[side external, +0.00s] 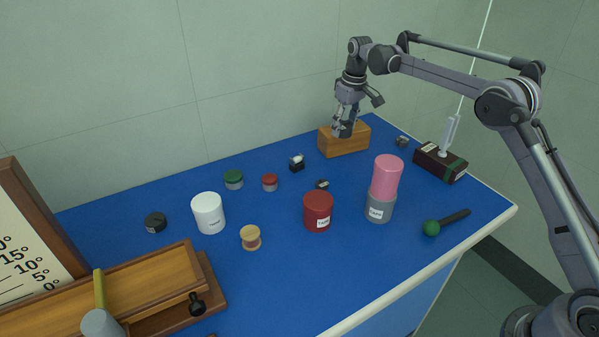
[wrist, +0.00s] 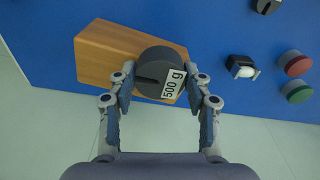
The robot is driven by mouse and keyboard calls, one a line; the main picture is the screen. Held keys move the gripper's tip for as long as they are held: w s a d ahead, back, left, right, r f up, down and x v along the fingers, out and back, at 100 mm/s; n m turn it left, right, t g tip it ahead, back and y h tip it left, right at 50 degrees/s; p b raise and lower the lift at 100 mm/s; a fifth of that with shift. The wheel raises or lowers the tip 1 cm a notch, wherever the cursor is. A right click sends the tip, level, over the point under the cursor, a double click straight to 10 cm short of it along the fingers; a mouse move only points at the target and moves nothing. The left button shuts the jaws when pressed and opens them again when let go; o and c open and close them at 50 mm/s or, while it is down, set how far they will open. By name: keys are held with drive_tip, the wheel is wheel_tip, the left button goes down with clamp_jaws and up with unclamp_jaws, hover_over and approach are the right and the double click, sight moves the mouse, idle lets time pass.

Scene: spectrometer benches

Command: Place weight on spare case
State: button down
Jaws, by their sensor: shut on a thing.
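My gripper (side external: 347,112) is at the back of the blue bench and points down. Its fingers are shut on a dark grey round weight (wrist: 160,72) with a white "500 g" label and a slot. In the side view the weight (side external: 342,130) shows small at the top of a plain wooden case (side external: 344,144). In the wrist view the weight overlaps the right part of this wooden case (wrist: 100,53). I cannot tell whether the weight touches the case's top. No label for a spare case can be read.
A dark book-like block (side external: 440,165) with an upright white piece stands right of the case. A small black-and-white item (side external: 297,163), green-lidded jar (side external: 233,179) and red-lidded jar (side external: 270,182) stand to its left. A pink cylinder (side external: 387,176) tops a grey can (side external: 379,208) in front.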

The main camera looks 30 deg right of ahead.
sight(348, 127)
drive_tip(key=shift+f, duration=0.15)
drive_tip(key=c, duration=0.6)
unclamp_jaws()
drive_tip(key=s+a+r+t, duration=0.1)
drive_tip(key=s+r, duration=0.3)
drive_tip(key=r, duration=0.5)
drive_tip(key=s+a+r, duration=0.1)
drive_tip(key=s+r, duration=0.3)
drive_tip(key=r, duration=0.5)
drive_tip(key=s+a+f+t, duration=0.1)
drive_tip(key=s, duration=0.5)
drive_tip(key=s+a+f+m+t, duration=0.1)
drive_tip(key=s, duration=0.5)
drive_tip(key=s+a+f+t, duration=0.1)
drive_tip(key=s, duration=0.5)
drive_tip(key=shift+s+f+m, duration=0.1)
drive_tip(key=shift+f+m, duration=0.1)
drive_tip(key=shift+m, duration=0.1)
drive_tip(key=s+a+f+t, duration=0.1)
drive_tip(key=s+f, duration=0.8)
drive_tip(key=s, duration=0.1)
drive_tip(key=shift+s+f+m+t, duration=0.2)
drive_tip(key=shift+m+t, duration=0.1)
drive_tip(key=shift+t, duration=0.1)
